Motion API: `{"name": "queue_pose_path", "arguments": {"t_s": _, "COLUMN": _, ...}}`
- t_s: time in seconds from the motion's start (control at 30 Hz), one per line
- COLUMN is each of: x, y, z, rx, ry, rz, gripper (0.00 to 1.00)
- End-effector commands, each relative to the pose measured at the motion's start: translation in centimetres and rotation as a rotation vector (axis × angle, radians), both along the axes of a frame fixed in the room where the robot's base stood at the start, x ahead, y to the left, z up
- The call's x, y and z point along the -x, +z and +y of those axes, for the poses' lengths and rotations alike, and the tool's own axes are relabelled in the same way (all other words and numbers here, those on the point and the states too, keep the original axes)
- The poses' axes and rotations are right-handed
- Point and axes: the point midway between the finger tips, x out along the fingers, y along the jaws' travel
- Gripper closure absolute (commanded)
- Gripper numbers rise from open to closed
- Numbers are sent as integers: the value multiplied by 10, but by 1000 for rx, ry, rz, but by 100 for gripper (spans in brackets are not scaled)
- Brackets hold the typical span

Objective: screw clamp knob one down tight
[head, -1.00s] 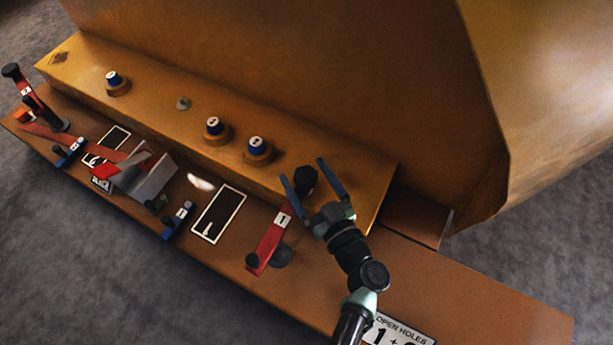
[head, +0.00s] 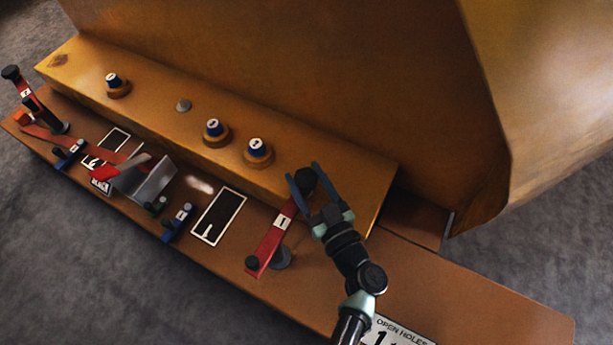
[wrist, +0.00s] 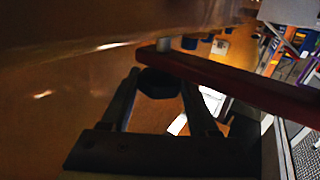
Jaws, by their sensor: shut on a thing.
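A red clamp bar (head: 268,243) with a white number label lies at the front right of the brown bench. The label looks like a 1, but it is small. A black knob (head: 305,181) sits at the bar's upper end, beside the brown raised step. My gripper (head: 303,173) is shut on this knob, one blue-grey finger on each side. In the wrist view, the dark knob (wrist: 158,84) is between the two fingers, with the red bar (wrist: 235,86) running off to the right. The knob's underside and thread are hidden.
Blue-capped knobs (head: 256,147) stand on the raised step (head: 320,165) to the left. A second red clamp (head: 35,104) with a black knob is at the far left. A grey bracket (head: 150,185) and a framed black panel (head: 218,216) lie between. The bench's right end is mostly clear.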

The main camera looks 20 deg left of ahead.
Motion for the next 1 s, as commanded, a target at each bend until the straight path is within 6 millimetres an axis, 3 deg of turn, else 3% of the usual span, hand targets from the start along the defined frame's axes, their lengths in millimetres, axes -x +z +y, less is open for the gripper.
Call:
{"name": "queue_pose_path", "arguments": {"t_s": 0.43, "x": 2, "y": -9, "z": 2, "rx": 4, "ry": -270, "rz": -1, "gripper": 95}}
{"name": "queue_pose_path", "arguments": {"t_s": 1.0, "x": 1, "y": -3, "z": 3, "rx": 4, "ry": -587, "rz": 6, "gripper": 95}}
